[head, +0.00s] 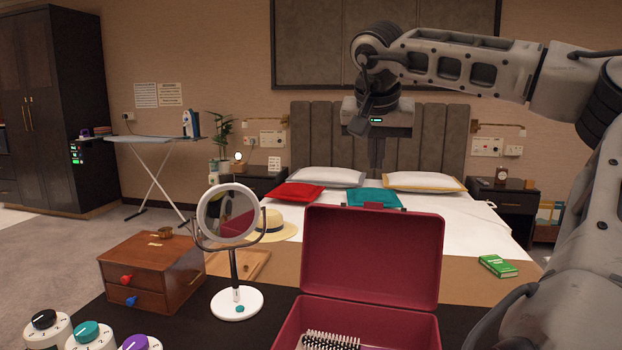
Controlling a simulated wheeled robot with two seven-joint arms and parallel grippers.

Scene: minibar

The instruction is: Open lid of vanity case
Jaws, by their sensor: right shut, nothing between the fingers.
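The red vanity case (287,335) stands on the dark table at the bottom centre. Its lid (371,252) is raised and stands upright at the back of the case, leaning slightly back. A hairbrush with dark bristles (330,341) lies inside the case. My right gripper (376,165) hangs from the arm coming in from the right, well above and behind the lid, against the headboard. It is shut and empty, apart from the case. My left gripper is not in view.
A round mirror (236,302) on a white base stands left of the case. A straw hat (275,226) is behind the mirror.

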